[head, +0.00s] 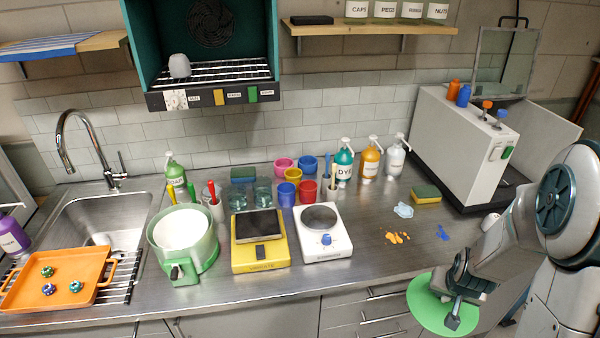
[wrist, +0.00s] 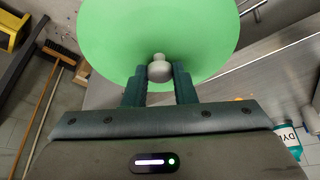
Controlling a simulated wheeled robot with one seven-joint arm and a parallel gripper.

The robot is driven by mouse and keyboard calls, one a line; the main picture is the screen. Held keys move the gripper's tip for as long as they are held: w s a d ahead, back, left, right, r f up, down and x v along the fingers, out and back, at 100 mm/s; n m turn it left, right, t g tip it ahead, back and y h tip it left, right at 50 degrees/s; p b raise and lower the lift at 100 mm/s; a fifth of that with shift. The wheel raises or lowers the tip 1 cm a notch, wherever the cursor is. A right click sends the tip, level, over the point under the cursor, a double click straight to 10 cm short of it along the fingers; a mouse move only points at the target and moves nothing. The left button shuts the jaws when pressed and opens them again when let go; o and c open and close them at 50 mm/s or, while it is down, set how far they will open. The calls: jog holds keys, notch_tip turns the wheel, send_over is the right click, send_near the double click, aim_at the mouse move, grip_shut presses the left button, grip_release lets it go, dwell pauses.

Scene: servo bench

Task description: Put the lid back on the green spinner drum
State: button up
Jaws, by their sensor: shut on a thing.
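The green spinner drum (head: 206,255) stands on the bench left of the middle in the head view. Its top is open and its white inside (head: 181,229) shows. My gripper (head: 447,296) is at the right, over the front edge of the bench, far from the drum. It is shut on the grey knob (wrist: 159,69) of the round green lid (head: 430,312). In the wrist view the lid (wrist: 110,40) spreads beyond the fingers (wrist: 159,86), which stand on either side of the knob. Part of the lid is hidden by my gripper in the head view.
A yellow scale (head: 261,262) and a white hotplate-like device (head: 337,245) stand right of the drum. An orange tray (head: 90,290) lies by the sink at left.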

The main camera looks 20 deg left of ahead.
aim_at(446, 304)
jog(key=f, duration=0.2)
jog(key=d+f, duration=0.1)
jog(key=f, duration=0.2)
jog(key=shift+w+r, duration=0.1)
jog(key=shift+r, duration=0.05)
jog(key=shift+a, duration=0.1)
